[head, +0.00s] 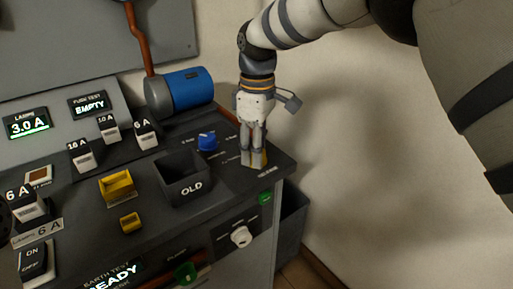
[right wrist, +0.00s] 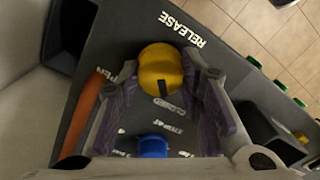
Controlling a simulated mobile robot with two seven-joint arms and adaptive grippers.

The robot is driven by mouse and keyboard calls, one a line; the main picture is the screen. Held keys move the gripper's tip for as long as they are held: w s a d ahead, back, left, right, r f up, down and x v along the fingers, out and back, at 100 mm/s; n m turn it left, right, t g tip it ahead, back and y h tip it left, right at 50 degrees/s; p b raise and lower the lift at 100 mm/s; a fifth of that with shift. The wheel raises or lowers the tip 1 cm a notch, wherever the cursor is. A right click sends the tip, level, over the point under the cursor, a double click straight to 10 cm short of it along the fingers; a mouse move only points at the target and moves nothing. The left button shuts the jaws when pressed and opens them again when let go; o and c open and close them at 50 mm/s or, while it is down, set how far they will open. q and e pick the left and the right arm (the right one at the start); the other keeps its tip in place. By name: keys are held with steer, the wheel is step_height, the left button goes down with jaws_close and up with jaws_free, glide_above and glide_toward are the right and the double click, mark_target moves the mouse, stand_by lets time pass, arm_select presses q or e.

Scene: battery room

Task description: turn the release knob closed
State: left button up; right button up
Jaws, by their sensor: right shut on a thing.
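The yellow release knob (right wrist: 161,69) sits on the dark panel beside the white word RELEASE, and a dark mark on it points toward the word CLOSED. My right gripper (right wrist: 172,85) is shut on the knob, with a finger on each side of it. In the head view my right gripper (head: 254,160) points straight down at the right end of the console, and only a sliver of the yellow knob (head: 263,158) shows behind the fingers.
A blue knob (head: 208,141) stands just left of my right gripper. The black OLD bin (head: 184,187) and a yellow holder (head: 116,186) are farther left. A blue cylinder (head: 189,88) with a red-brown pipe (head: 138,40) stands behind. A grey bin (head: 293,222) stands beside the console's right end.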

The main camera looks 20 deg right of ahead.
steer(key=shift+n, duration=0.3)
steer(key=o, duration=1.2)
steer(key=shift+f, duration=0.1)
steer(key=shift+c, duration=0.2)
step_height(320, 180, up, 12)
steer(key=shift+w, duration=0.15)
steer(key=shift+d, duration=0.1)
